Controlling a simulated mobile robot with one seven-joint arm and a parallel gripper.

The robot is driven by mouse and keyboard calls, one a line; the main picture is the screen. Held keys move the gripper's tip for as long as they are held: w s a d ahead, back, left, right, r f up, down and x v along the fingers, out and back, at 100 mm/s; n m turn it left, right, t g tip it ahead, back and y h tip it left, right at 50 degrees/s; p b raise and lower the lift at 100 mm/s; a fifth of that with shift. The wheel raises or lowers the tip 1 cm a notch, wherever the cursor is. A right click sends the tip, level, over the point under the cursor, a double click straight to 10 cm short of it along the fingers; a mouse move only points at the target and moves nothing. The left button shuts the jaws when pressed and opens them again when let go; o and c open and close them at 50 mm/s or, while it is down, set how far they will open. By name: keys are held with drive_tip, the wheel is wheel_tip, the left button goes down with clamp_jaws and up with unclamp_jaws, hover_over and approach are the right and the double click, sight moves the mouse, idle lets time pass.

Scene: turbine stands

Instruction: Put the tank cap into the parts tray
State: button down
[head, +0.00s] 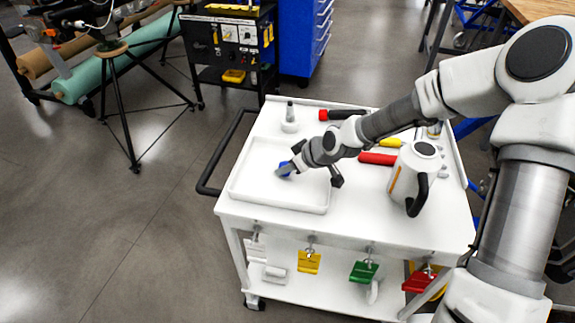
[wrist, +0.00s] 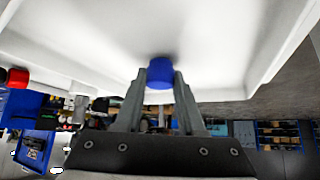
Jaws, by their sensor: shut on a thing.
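The blue tank cap (head: 285,168) is between the fingers of my gripper (head: 284,172). In the wrist view the cap (wrist: 159,72) shows between the two grey fingertips of the gripper (wrist: 160,84), which are shut on it. The white parts tray (head: 270,196) lies on the cart top, and the cap is over its inside area in the head view. The tray (wrist: 90,38) fills the upper part of the wrist view. I cannot tell whether the cap touches the tray floor. My wrist hides the tray's right side in the head view.
A white jug (head: 412,172) with a black handle stands right of the tray. A red tool handle (head: 377,158) and a yellow one (head: 390,142) lie behind it. A small white container (head: 290,122) stands behind the tray. Coloured tags hang along the cart's (head: 350,231) front.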

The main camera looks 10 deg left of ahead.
drive_tip(key=shift+f, duration=0.3)
drive_tip(key=shift+c, duration=1.4)
unclamp_jaws()
drive_tip(key=shift+s+d+r+p, duration=0.15)
drive_tip(key=shift+d+r+p, duration=0.2)
drive_tip(key=shift+r, duration=0.2)
drive_tip(key=p+v, duration=0.5)
drive_tip(key=shift+s+d+r, duration=0.1)
drive_tip(key=shift+d+r, duration=0.05)
drive_tip(key=shift+r, duration=0.1)
drive_tip(key=shift+s, duration=0.1)
